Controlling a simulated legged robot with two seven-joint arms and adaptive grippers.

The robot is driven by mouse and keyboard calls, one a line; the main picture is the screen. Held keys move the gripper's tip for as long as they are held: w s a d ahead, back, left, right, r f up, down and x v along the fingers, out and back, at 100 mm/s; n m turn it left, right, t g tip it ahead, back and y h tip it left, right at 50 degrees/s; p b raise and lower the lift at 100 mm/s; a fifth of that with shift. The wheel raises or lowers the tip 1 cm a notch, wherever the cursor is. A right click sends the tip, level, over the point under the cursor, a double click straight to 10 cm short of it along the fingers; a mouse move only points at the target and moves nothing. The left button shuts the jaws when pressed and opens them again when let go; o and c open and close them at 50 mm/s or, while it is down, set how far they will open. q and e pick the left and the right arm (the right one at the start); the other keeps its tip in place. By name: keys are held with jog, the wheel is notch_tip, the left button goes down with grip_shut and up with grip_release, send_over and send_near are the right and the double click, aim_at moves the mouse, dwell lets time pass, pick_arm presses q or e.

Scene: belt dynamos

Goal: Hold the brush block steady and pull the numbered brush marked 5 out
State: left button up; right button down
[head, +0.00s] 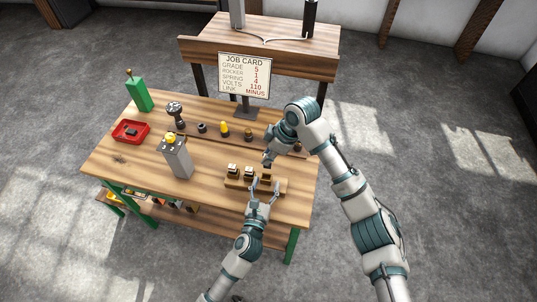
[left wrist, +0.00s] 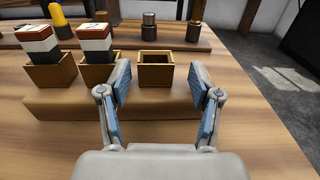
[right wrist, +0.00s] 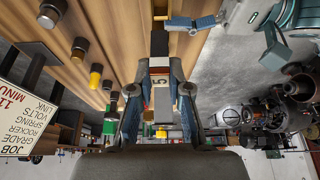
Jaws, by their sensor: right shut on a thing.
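The brush block (head: 236,185) is a wooden base with three sockets near the front right of the bench. In the left wrist view two sockets hold brushes with white and red tops, and the right socket (left wrist: 155,73) is empty. My right gripper (head: 267,163) is above the block. In the right wrist view it is shut on the brush marked 5 (right wrist: 160,86), whose dark end points away from the gripper. My left gripper (head: 263,189) is at the block's right end. Its blue pads (left wrist: 165,95) stand apart on either side of the empty socket, with gaps visible.
A grey box with a yellow button (head: 176,158) stands left of the block. A red tray (head: 131,131) and a green post (head: 138,93) are farther left. Several small parts stand along the back rail, near the job card (head: 244,76).

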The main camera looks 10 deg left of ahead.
pick_arm(q)
jog(key=s, duration=1.2)
jog(key=shift+a, duration=0.3)
